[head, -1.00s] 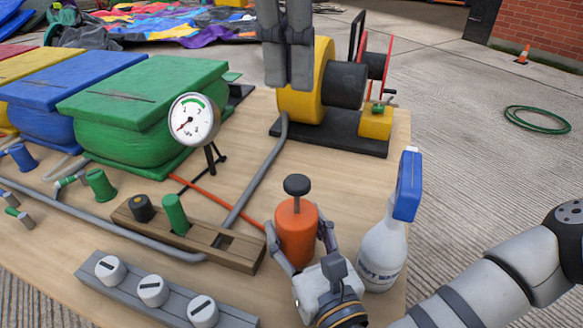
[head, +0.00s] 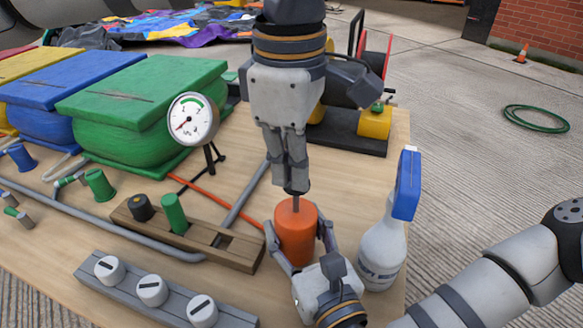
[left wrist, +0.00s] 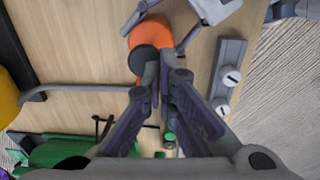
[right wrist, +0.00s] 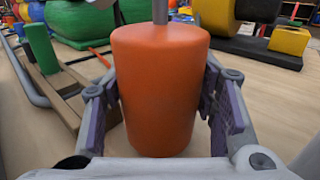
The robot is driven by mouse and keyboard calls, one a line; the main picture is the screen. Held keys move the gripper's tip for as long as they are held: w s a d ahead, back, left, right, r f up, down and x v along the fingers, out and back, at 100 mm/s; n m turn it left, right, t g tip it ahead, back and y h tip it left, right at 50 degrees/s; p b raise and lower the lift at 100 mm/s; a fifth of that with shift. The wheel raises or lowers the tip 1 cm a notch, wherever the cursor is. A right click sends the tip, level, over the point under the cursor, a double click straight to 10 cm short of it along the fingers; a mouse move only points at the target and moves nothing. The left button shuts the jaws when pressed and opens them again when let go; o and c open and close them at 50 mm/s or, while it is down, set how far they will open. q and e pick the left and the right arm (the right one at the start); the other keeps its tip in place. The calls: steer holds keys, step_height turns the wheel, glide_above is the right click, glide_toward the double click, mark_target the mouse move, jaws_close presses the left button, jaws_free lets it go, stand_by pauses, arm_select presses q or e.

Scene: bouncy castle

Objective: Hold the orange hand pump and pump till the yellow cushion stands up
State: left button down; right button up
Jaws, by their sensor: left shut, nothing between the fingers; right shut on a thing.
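The orange hand pump (head: 296,232) stands upright near the table's front right. My right gripper (head: 298,240) is shut around its body, one finger on each side, as the right wrist view (right wrist: 160,90) shows. My left gripper (head: 296,186) is shut and empty, pointing down with its fingertips at the pump's dark knob (left wrist: 146,60). The fingers mostly hide the knob in the head view, and I cannot tell whether they touch it. The thin rod shows below. The yellow cushion (head: 30,63) lies low at the far left, partly hidden behind the blue one.
A white gauge (head: 193,118) on a stand has its needle low. A wooden valve block (head: 190,238) with a green peg lies left of the pump. A spray bottle (head: 385,240) stands close on the right. A grey knob strip (head: 165,290) is in front.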

mark_target(292, 194)
arm_select(q)
steer(key=shift+f, duration=0.3)
steer(key=shift+f, duration=2.1)
step_height(292, 194, up, 14)
steer(key=shift+s, duration=0.3)
steer(key=shift+r, duration=0.1)
